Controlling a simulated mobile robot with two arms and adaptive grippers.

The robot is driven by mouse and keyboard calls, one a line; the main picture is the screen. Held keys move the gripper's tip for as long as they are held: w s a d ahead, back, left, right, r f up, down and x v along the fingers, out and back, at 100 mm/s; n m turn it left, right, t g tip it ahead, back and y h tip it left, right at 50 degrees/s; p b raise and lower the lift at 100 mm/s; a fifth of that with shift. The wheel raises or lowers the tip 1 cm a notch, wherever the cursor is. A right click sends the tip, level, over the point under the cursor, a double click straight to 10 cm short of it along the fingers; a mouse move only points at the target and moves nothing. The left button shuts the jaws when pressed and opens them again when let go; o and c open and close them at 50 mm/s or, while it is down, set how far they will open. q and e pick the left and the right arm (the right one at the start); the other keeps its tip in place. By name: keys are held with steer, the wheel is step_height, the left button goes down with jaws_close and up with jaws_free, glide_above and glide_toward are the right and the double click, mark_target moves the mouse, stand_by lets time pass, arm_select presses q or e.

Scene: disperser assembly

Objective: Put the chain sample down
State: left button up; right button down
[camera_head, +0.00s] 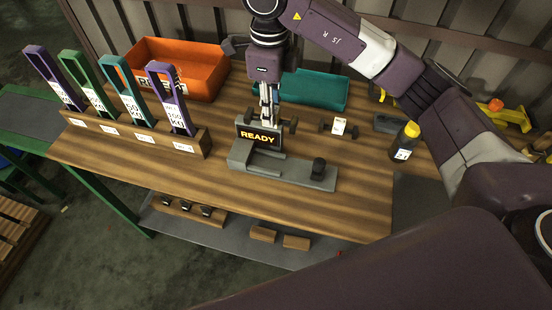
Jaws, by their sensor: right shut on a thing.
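My right gripper (268,112) comes down from above, directly behind the grey device with the lit READY display (258,137). It is shut on a dark piece with thick ends, which looks like the chain sample (290,124). The piece shows on both sides of the fingers, just above and behind the display. The display hides its lower part, so I cannot tell whether it touches the device or the table. A similar dark piece with a white tag (339,126) lies to the right. My left gripper is not in view.
An orange bin (205,62) and a teal bin (325,90) stand at the back. A wooden rack (190,150) with several coloured handled tags is at left. A yellow-capped bottle (404,142) stands at right. The wooden table's front (330,215) is clear.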

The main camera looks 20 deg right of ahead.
step_height(320, 180, down, 5)
steer(key=shift+d+r+p, duration=0.1)
steer(key=shift+d+p, duration=0.05)
steer(key=shift+p, duration=0.55)
steer(key=f+p, duration=0.1)
steer(key=f, duration=0.6)
steer(key=shift+a+p, duration=0.2)
steer(key=shift+p, duration=0.15)
steer(key=shift+f, duration=0.35)
step_height(320, 180, down, 4)
steer(key=shift+f+p, duration=0.1)
steer(key=shift+p, duration=0.5)
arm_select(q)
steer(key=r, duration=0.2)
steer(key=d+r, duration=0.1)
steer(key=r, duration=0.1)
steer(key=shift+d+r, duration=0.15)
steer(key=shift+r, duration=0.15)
arm_select(e)
steer(key=shift+f, duration=0.1)
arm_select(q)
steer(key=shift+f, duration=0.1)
arm_select(e)
steer(key=shift+f, duration=0.1)
steer(key=shift+f+b, duration=0.15)
steer(key=shift+b, duration=0.15)
steer(key=c, duration=2)
jaws_free()
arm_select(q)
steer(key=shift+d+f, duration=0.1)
